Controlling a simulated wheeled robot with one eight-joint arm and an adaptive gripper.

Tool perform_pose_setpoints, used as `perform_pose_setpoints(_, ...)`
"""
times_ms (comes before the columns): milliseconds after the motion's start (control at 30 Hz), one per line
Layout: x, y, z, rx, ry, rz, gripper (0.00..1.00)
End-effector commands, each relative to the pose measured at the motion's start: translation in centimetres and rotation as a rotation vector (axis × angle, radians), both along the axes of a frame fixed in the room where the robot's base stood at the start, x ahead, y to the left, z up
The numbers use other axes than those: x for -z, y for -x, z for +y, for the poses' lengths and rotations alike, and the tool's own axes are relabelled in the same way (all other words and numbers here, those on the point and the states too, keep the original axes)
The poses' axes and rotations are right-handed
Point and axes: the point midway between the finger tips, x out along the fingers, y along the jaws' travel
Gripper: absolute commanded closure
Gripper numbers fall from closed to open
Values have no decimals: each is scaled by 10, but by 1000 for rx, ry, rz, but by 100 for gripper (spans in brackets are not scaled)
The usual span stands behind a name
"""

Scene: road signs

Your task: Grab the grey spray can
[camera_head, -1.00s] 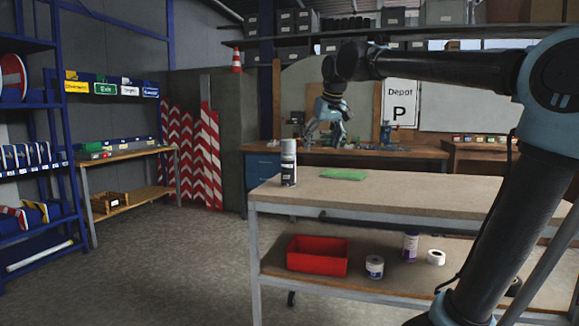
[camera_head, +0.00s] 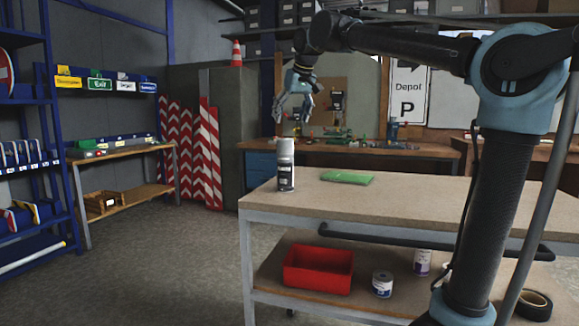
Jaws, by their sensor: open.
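The grey spray can (camera_head: 286,165) stands upright on the left end of the trolley's top shelf (camera_head: 400,203). It has a pale grey cap and a dark label with light print. My gripper (camera_head: 290,116) is open and empty, with its fingers pointing down. In the picture it is just above the can's cap, with a small gap between them. I cannot tell how far it is from the can in depth.
A green flat item (camera_head: 347,178) lies right of the can. The lower shelf holds a red bin (camera_head: 318,269), a white-and-blue tin (camera_head: 382,284), a purple-and-white can (camera_head: 422,262) and a black tape roll (camera_head: 534,305). A workbench (camera_head: 350,151) stands behind. Floor to the left is clear.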

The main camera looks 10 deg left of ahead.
Motion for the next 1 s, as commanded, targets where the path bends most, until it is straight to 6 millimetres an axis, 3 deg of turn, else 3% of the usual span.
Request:
perform_pose_setpoints(167,11,-5,4,0,0,0,22)
perform_pose_setpoints(700,91,-41,32,2,0,0,22)
perform_pose_setpoints(1000,109,-49,38,2,0,0,22)
